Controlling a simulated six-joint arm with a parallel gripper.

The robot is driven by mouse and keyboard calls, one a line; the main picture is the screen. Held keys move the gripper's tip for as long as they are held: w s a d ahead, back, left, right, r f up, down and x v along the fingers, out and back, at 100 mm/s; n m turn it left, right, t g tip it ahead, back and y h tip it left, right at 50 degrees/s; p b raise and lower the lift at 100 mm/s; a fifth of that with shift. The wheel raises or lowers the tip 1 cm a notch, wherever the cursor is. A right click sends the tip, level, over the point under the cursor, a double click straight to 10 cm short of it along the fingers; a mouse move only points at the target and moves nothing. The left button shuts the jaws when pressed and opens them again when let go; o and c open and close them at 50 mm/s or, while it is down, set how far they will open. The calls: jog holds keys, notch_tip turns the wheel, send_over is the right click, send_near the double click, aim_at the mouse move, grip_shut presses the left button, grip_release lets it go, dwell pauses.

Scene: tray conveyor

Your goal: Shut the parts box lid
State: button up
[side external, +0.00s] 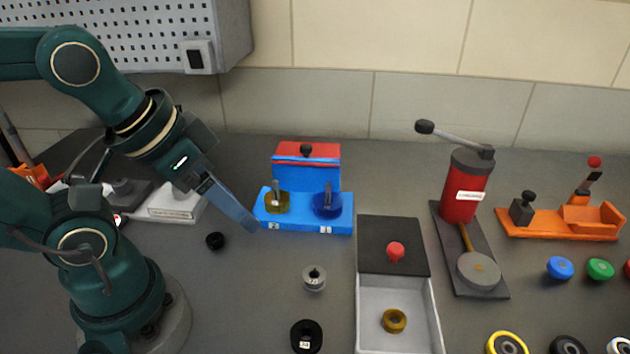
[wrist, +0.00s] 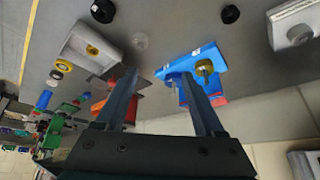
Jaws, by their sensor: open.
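The parts box (side external: 371,318) is a pale open-topped tray in the middle front of the side view. Its dark lid (side external: 378,231) with a red knob (side external: 396,250) lies at the far end, leaving the near part open. A brass-coloured ring (side external: 394,320) lies inside. The box also shows in the wrist view (wrist: 72,45), at upper left. My gripper (side external: 250,222) is open and empty, left of the box and apart from it, close to the left end of the blue fixture. Both fingers show in the wrist view (wrist: 160,77).
A blue fixture (side external: 300,222) with a red top stands behind and left of the box. A red lever press (side external: 462,190) stands close on the right. Grey and black parts (side external: 314,278) lie left of the box. An orange clamp (side external: 540,225) is at right.

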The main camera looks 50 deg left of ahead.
jog(key=shift+m, duration=0.3)
jog(key=c, duration=1)
jog(key=w+d+r+m+h, duration=0.1)
jog(key=r, duration=0.1)
jog(key=w+d+r+m+h, duration=0.1)
jog(key=w+d+r+m, duration=0.1)
jog(key=shift+w+g, duration=0.15)
jog(key=shift+g, duration=0.25)
jog(key=w+m+g+h, duration=0.2)
jog(key=w+h, duration=0.2)
jog(key=w, duration=0.8)
jog(key=n, duration=0.1)
send_near(376, 247)
jog(key=w+f, duration=0.1)
jog(key=w+d+f, duration=0.1)
jog(key=w, duration=0.1)
jog(key=shift+w+f, duration=0.15)
jog(key=shift+w, duration=0.05)
jog(key=d, duration=0.2)
jog(key=d+f, duration=0.1)
jog(key=shift+s, duration=0.35)
jog(key=shift+s+d, duration=0.15)
jog(key=shift+d, duration=0.25)
